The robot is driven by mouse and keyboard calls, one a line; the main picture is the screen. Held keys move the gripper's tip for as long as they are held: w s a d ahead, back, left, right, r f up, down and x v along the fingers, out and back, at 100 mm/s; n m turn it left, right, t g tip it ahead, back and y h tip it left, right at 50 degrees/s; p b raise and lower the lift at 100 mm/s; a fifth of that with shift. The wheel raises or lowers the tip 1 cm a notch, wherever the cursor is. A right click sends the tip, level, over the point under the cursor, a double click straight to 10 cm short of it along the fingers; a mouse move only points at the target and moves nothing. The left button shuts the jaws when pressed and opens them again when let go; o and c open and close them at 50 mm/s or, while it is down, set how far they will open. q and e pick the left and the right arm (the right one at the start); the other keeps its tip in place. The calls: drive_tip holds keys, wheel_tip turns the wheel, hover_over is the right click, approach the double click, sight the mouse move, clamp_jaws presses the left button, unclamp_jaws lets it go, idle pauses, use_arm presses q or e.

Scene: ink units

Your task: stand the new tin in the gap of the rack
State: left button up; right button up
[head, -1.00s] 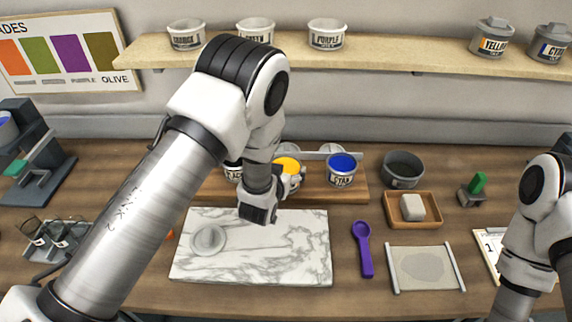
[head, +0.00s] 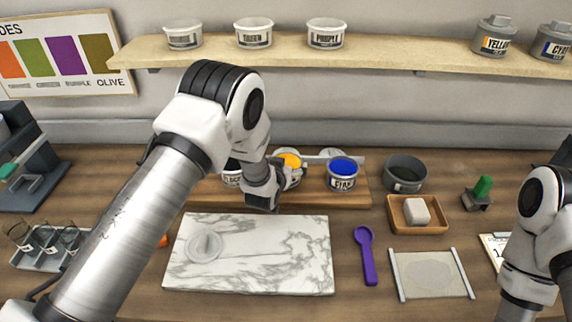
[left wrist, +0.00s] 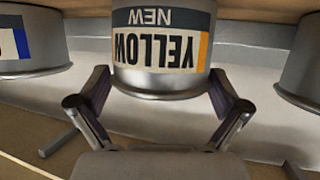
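The new tin (head: 290,161), with yellow ink on top, is at the rack (head: 330,195) between the black tin (head: 232,177) and the cyan tin (head: 343,172). Its NEW YELLOW label (left wrist: 160,40) shows upside down in the left wrist view. My left gripper (head: 268,195) is in front of it, with its fingers (left wrist: 160,82) against both sides of the tin. My arm hides part of the tin and the gap in the head view. I cannot tell whether its base touches the rack. My right gripper is outside the view.
A marble slab (head: 270,255) with a clear round piece (head: 204,246) lies in front of the rack. A purple spoon (head: 367,255), a wooden tray (head: 418,224) and a dark bowl (head: 404,174) are to the right. A shelf (head: 370,60) with tins runs above.

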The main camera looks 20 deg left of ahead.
use_arm(q)
drive_tip(key=shift+s, duration=0.15)
drive_tip(key=b+v, duration=0.4)
drive_tip(key=v, duration=0.7)
drive_tip(key=shift+s+r, duration=0.2)
drive_tip(key=shift+s, duration=0.05)
